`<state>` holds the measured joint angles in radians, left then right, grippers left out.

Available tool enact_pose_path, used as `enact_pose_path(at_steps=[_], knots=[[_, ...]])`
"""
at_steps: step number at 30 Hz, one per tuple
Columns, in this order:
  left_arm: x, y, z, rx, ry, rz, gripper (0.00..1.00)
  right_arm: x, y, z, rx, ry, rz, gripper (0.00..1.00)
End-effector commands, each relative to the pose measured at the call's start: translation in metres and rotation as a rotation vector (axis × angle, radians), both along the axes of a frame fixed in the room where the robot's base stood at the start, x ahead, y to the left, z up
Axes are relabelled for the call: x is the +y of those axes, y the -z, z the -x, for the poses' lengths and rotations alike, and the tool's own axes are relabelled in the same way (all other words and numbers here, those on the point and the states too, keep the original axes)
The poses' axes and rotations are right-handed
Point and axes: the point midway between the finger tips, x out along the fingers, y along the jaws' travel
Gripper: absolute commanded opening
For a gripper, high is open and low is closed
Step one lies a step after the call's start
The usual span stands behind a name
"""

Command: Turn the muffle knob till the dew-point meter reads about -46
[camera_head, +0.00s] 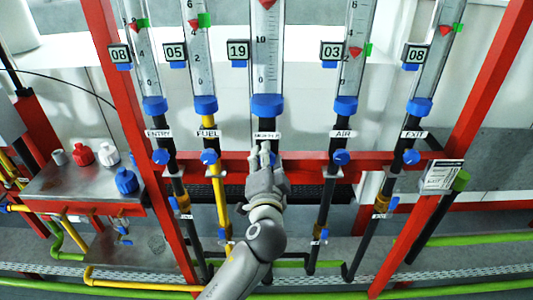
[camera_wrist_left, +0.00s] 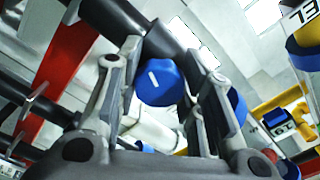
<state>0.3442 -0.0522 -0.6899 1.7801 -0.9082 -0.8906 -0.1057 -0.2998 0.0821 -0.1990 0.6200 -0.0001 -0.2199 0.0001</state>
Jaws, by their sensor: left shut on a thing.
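My left gripper (camera_head: 265,152) reaches up to the middle pipe, just under the MUFFLE label (camera_head: 265,135), and covers the knob there in the head view. In the left wrist view the blue muffle knob (camera_wrist_left: 160,84) with a white mark sits between the two fingers of the left gripper (camera_wrist_left: 165,95), which is shut on it. The muffle flow tube (camera_head: 268,60) stands above, with a red float (camera_head: 267,4) near the picture's top and a small display (camera_head: 238,50) reading 19. I cannot pick out a dew-point meter. My right gripper is not in view.
Entry (camera_head: 161,157), fuel (camera_head: 209,157), air (camera_head: 341,157) and exit (camera_head: 411,157) knobs flank the middle pipe on a red rail (camera_head: 300,166).

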Motion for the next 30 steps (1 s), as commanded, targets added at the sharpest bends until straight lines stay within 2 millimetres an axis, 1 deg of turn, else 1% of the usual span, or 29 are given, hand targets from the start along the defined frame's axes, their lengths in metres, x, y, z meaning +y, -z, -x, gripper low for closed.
enact_pose_path(at_steps=[1, 3, 12, 28, 29, 30], knots=[[0.0, -0.0015, 0.0001, 0.002, 0.0, -0.031, 0.11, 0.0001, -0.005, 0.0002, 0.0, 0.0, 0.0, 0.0], [0.0001, -0.001, 0.0001, 0.002, 0.0, -0.071, 0.11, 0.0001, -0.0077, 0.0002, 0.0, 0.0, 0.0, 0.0], [-0.0001, -0.0004, 0.0001, 0.001, 0.001, -0.178, 0.11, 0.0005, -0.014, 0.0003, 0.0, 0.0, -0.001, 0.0], [-0.0002, 0.0003, 0.0001, 0.0, 0.001, -0.198, 0.11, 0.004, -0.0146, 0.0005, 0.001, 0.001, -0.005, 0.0], [-0.0002, 0.0003, 0.0001, 0.0, 0.001, -0.198, 0.39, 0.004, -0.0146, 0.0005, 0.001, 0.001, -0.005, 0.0], [-0.0002, 0.0003, 0.0001, 0.0, 0.001, -0.197, 0.44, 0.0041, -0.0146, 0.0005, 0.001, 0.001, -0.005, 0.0]])
